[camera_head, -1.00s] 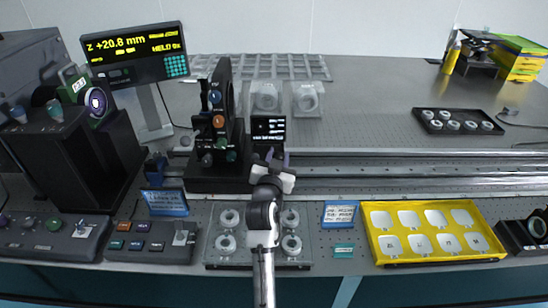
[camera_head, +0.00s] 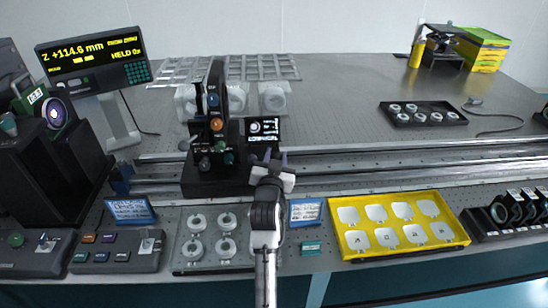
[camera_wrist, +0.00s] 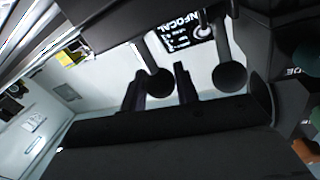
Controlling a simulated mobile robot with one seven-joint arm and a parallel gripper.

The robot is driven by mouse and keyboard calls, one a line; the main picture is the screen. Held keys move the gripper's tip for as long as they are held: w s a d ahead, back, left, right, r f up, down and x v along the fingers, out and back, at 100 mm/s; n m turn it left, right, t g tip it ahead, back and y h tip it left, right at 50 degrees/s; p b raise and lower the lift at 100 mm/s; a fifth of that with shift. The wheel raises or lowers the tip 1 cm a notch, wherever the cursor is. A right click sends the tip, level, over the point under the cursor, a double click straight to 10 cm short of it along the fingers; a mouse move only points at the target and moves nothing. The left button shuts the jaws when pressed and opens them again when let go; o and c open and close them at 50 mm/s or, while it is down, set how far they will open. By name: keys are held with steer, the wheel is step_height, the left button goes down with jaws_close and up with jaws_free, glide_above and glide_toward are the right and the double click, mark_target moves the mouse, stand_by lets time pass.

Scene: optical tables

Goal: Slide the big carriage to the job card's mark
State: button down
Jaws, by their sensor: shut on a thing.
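The big carriage (camera_head: 212,150) is a tall black unit with coloured knobs, standing upright on the long rails (camera_head: 400,160). A small black screen (camera_head: 263,129) stands at its right side. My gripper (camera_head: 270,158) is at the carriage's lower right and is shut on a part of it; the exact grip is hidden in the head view. In the wrist view dark carriage parts (camera_wrist: 230,75) fill much of the picture. The readout (camera_head: 92,55) shows Z +114.6 mm and HELD. Blue-edged cards stand left (camera_head: 131,210) and right (camera_head: 305,211) of my arm; their text is too small to read.
A plate with several ring optics (camera_head: 183,262) lies left of my arm. A yellow tray (camera_head: 345,243) and black lens holders (camera_head: 500,218) are at right. A dark tray of rings (camera_head: 398,122) lies behind the rails. The rails right of the carriage look clear.

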steer(key=shift+a, duration=0.2)
steer(key=c, duration=1.1)
jaws_free()
steer(key=shift+a, duration=0.1)
steer(key=b+v, duration=0.4)
steer(key=v, duration=0.9)
steer(key=shift+s, duration=0.45)
